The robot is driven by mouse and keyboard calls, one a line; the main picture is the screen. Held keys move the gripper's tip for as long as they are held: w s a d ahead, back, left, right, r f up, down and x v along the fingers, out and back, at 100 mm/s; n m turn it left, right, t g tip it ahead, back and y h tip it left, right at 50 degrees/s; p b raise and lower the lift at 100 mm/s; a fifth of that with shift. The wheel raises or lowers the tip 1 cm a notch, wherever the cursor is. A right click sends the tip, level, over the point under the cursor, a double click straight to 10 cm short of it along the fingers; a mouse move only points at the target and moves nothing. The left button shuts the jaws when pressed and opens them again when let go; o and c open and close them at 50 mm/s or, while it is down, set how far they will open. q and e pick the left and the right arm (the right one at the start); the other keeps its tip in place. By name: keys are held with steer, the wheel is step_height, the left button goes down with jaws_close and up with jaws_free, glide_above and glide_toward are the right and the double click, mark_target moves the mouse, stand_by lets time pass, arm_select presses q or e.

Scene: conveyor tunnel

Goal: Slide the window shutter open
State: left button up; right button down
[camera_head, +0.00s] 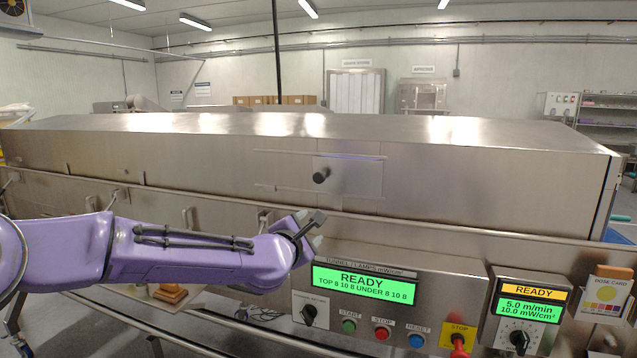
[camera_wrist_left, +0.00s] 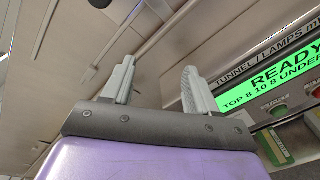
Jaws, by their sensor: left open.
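The window shutter (camera_head: 350,179) is a flat metal plate on the front of the tunnel housing, lying between two thin horizontal rails. A black round knob (camera_head: 321,176) sticks out near its left edge. A dark round thing at the top edge of the left wrist view looks like the same knob (camera_wrist_left: 100,3). My left gripper (camera_head: 316,229) is below the knob, apart from it, in front of the housing's lower edge. In the left wrist view its two grey fingers (camera_wrist_left: 158,80) stand apart with nothing between them. My right gripper is not in view.
A control panel (camera_head: 450,300) with a green READY screen (camera_head: 364,283), coloured buttons and a red stop handle (camera_head: 459,345) lies right of and below my left gripper. A long rail (camera_head: 430,222) runs along the housing's lower edge. The space before the shutter is clear.

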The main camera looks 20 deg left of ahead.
arm_select(q)
steer(key=n+t, duration=0.1)
steer(key=n, duration=0.1)
glide_toward(319, 178)
steer(key=w+p, duration=0.5)
steer(key=w, duration=0.5)
steer(key=shift+w, duration=0.4)
steer(key=shift+f, duration=0.1)
jaws_close()
